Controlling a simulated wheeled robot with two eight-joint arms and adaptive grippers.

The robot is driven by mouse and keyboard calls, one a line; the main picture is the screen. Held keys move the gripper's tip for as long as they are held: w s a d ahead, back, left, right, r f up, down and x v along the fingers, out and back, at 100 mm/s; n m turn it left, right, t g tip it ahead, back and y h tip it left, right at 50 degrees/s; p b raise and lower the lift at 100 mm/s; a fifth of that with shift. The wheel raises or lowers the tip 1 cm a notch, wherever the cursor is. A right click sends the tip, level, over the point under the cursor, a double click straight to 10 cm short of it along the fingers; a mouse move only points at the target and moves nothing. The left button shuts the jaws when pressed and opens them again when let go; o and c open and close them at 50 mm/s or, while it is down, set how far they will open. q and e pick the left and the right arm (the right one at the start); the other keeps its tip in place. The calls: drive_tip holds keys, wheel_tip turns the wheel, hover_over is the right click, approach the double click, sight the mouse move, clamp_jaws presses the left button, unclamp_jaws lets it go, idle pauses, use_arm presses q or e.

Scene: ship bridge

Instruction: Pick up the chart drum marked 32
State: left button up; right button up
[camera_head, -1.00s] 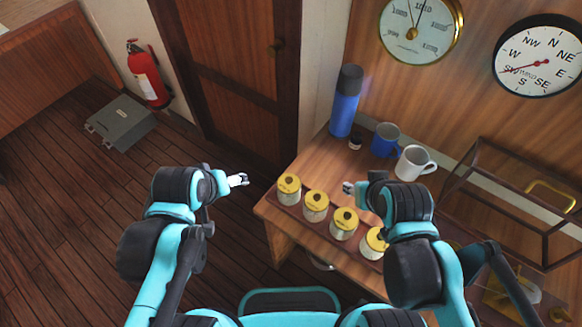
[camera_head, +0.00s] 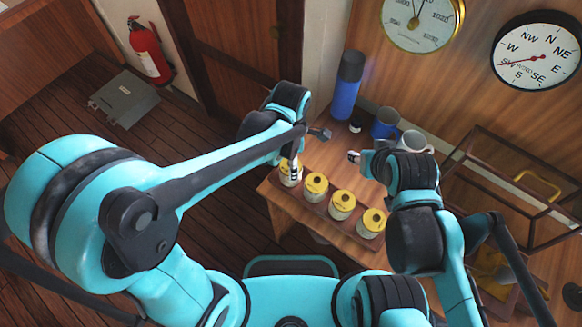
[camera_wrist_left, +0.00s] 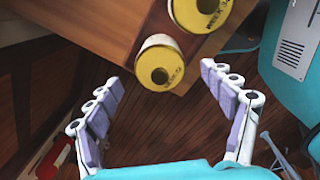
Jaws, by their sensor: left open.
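Several chart drums with yellow tops stand in a row along a dark tray on the wooden desk. In the head view they are the leftmost drum (camera_head: 287,180), a second drum (camera_head: 315,186), a third drum (camera_head: 342,204) and the rightmost drum (camera_head: 371,223). I cannot read their numbers. My left gripper (camera_head: 307,152) is open at the leftmost drum, partly covering it. In the left wrist view, the end drum (camera_wrist_left: 160,64) shows beyond and between the open fingers (camera_wrist_left: 160,76), not gripped. My right gripper (camera_head: 354,157) is above the desk behind the row; its opening is unclear.
A blue flask (camera_head: 347,86), a blue mug (camera_head: 385,124) and a white mug (camera_head: 413,141) stand at the back of the desk. A glass case (camera_head: 520,185) is at the right.

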use_arm(q)
drive_tip(key=shift+d+f+n, duration=0.2)
drive_tip(key=shift+f+n, duration=0.1)
drive_tip(key=f+b, duration=0.1)
drive_tip(key=f, duration=0.1)
drive_tip(key=f+b, duration=0.1)
drive_tip(key=f, duration=0.2)
drive_tip(key=f+b, duration=0.1)
drive_tip(key=f, duration=0.1)
drive_tip(key=shift+a+f, duration=0.25)
drive_tip(key=shift+f, duration=0.05)
drive_tip(key=c, duration=1.4)
